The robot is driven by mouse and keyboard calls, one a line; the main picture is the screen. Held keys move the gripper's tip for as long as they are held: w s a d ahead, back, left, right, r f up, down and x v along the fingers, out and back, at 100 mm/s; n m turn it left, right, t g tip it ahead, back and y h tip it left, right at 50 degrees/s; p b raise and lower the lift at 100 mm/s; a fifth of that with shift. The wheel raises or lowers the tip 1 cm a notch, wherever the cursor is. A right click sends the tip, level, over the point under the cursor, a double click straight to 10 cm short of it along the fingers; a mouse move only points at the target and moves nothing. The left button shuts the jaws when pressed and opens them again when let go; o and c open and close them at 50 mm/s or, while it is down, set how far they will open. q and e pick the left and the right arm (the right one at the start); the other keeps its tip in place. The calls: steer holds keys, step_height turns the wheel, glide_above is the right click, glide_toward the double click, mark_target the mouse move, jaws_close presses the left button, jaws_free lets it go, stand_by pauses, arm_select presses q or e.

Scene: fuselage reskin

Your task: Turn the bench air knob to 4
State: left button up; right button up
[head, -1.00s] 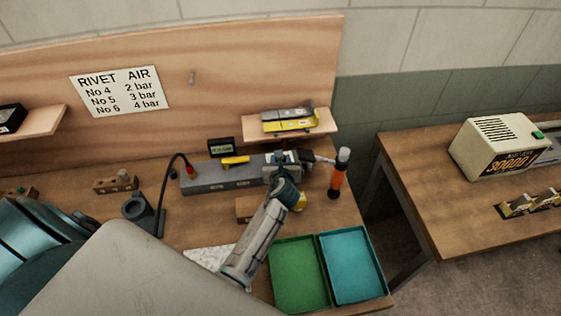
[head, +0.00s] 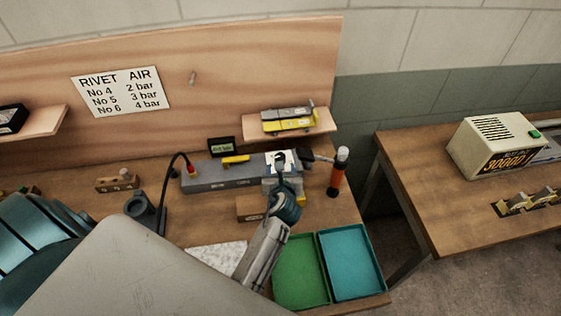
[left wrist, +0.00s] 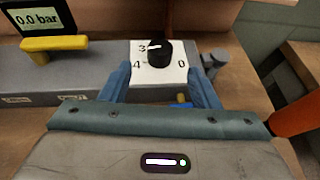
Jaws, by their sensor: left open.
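The black air knob (head: 280,160) sits on a white dial plate at the right end of the grey bench air unit (head: 222,177). In the left wrist view the knob (left wrist: 159,54) shows closer, with 3 and 4 to its left and 0 to its right. A pale mark on the knob's left side appears to face near 3. The display (left wrist: 36,17) reads 0.0 bar. My left gripper (left wrist: 160,82) is open, its blue fingers at either side of the plate's near edge, apart from the knob. My right gripper is not in view.
A yellow handle (head: 236,160) lies on the unit. An orange-and-black tool (head: 336,175) stands to the right. Green (head: 300,270) and teal (head: 350,263) trays lie in front. A shelf (head: 290,133) hangs behind. The wall sign (head: 121,91) pairs No 6 with 4 bar.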

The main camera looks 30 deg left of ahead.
arm_select(q)
steer(key=shift+v, duration=1.85)
